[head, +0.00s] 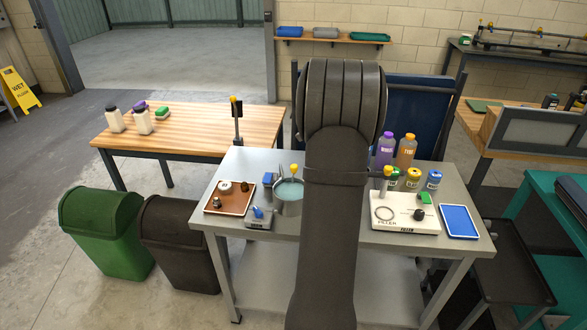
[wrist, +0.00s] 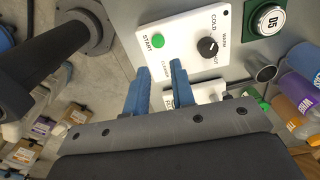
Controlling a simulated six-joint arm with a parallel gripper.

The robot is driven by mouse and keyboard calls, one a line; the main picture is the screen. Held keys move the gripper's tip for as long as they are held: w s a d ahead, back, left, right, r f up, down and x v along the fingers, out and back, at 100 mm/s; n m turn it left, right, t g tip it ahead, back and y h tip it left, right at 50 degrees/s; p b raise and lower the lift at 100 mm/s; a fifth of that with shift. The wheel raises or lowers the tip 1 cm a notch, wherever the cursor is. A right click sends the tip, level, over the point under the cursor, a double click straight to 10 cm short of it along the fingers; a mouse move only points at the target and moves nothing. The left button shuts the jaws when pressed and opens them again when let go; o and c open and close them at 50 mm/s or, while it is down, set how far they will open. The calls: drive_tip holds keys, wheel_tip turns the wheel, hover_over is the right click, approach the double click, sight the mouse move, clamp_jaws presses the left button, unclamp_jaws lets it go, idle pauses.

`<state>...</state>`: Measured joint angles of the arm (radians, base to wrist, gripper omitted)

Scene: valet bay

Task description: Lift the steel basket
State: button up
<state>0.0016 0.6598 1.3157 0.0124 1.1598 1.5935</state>
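A round steel vessel (head: 288,208) with teal contents stands on the grey metal table, just left of my arm in the head view. It is the only steel container I can make out there, and I cannot tell whether it is the basket or holds it. A yellow knob (head: 293,169) shows above its back rim. My gripper (wrist: 160,68) shows in the wrist view with two blue fingers apart and nothing between them. The fingers are over a white control panel (wrist: 190,30) with a green START button and a black knob. In the head view my arm hides the gripper.
On the table are a brown tray (head: 215,207), a small scale (head: 258,222), a white plate (head: 390,222), a blue tray (head: 459,222) and several bottles (head: 405,150). Two bins (head: 105,235) stand at left. A wooden table (head: 190,120) is behind.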

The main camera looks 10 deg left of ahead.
drive_tip(key=o, duration=0.4)
drive_tip(key=w+a+r+m+t+y, duration=0.1)
drive_tip(key=w+a+r+m, duration=0.1)
drive_tip(key=r+m, duration=0.1)
drive_tip(key=w+a+r+m+t+y, duration=0.1)
drive_tip(key=w+a+r+m, duration=0.1)
drive_tip(key=r, duration=0.1)
drive_tip(key=w+a+r+m+t+y, duration=0.1)
drive_tip(key=w+a+r+m, duration=0.1)
drive_tip(key=w+r+m, duration=0.1)
drive_tip(key=shift+a+r+m, duration=0.3)
drive_tip(key=shift+a+r, duration=0.1)
drive_tip(key=shift+r, duration=0.05)
drive_tip(key=x, duration=1.7)
drive_tip(key=shift+w, duration=0.25)
clamp_jaws()
